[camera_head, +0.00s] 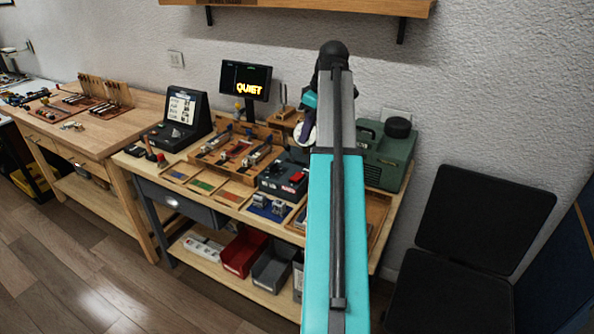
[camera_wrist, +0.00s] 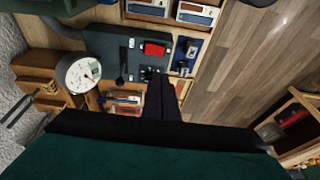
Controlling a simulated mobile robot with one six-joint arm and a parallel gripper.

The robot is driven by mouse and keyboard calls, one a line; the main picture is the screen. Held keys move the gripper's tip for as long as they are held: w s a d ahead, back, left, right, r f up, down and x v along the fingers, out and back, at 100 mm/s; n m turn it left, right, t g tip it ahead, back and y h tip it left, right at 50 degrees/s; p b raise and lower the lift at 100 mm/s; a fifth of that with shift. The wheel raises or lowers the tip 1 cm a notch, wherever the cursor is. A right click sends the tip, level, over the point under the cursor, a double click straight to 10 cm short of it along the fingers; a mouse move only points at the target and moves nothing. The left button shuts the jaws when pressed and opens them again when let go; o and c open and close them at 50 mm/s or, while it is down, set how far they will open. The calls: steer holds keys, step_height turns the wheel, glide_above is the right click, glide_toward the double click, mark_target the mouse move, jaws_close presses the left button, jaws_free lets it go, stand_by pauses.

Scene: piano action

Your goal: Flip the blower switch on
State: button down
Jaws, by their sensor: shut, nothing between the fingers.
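A dark grey control box (camera_head: 284,178) with red parts on top sits on the workbench, left of my arm. In the wrist view this box (camera_wrist: 108,48) carries a red switch-like part (camera_wrist: 155,49) and small dark controls. I cannot tell the blower switch's position or surely which control it is. A green machine (camera_head: 386,158) with a black round cap stands behind, to the right of my arm. My gripper (camera_wrist: 161,84) is shut and empty, its dark fingers over the bench near the box's lower edge in the wrist view. The head view does not show its fingertips clearly.
A round white gauge (camera_wrist: 78,72) stands close to the box. A wooden tray of parts (camera_head: 236,150) and a screen reading "QUIET" (camera_head: 246,80) are to the left. A black chair (camera_head: 485,215) stands at the right.

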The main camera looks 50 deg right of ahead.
steer(key=shift+d+f, duration=0.1)
steer(key=shift+f, duration=0.05)
steer(key=p, duration=0.2)
glide_above(295, 178)
steer(key=f, duration=1.1)
steer(key=shift+s+d, duration=0.25)
steer(key=shift+s, duration=0.1)
steer(key=shift+a+f+p, duration=0.1)
steer(key=shift+f+p, duration=0.25)
steer(key=shift+f, duration=0.8)
steer(key=shift+s+f, duration=0.1)
steer(key=shift+s, duration=0.05)
